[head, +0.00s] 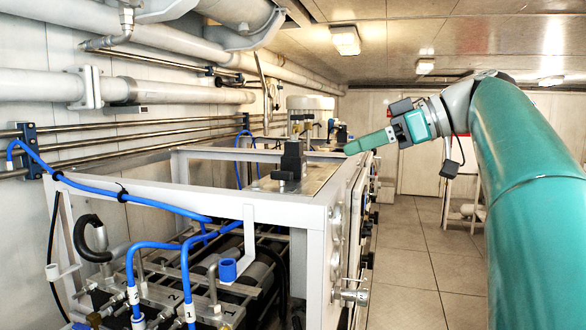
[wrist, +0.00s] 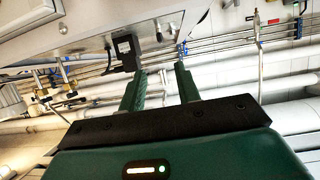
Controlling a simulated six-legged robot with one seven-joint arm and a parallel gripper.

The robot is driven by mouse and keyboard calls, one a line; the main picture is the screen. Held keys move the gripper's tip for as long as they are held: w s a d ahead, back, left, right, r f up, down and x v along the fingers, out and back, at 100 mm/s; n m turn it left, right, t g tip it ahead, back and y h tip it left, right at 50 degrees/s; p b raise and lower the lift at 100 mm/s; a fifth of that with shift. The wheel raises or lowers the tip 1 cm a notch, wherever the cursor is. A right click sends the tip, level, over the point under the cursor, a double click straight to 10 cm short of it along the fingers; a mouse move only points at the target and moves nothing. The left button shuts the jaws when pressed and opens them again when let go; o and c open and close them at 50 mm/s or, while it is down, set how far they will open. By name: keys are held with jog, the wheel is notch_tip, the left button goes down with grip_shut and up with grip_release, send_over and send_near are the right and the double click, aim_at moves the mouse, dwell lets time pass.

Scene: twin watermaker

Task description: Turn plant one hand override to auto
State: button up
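My gripper (head: 352,147) reaches in from the right in the head view, over the right side of the white-framed plant (head: 265,213). In the wrist view my gripper (wrist: 159,68) has its two green fingers apart, with nothing between them. A black block (head: 291,160) stands on the plate on top of the frame, left of my gripper. A black block also shows in the wrist view (wrist: 125,53), beyond the left fingertip, on the edge of a grey panel (wrist: 85,38). A small dark knob (wrist: 158,31) sits on that panel. I cannot make out which part is the hand override, or its setting.
Blue hoses (head: 135,200) and several dark cylinders fill the near left part of the frame. Round fittings (head: 336,222) and a small valve (head: 352,296) stick out on its right side. Pipes run along the left wall. The tiled floor (head: 410,270) on the right is clear.

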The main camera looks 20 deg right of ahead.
aim_at(293, 186)
jog(key=x, duration=1.3)
jog(key=shift+a+f, duration=0.15)
jog(key=shift+a, duration=0.1)
grip_shut()
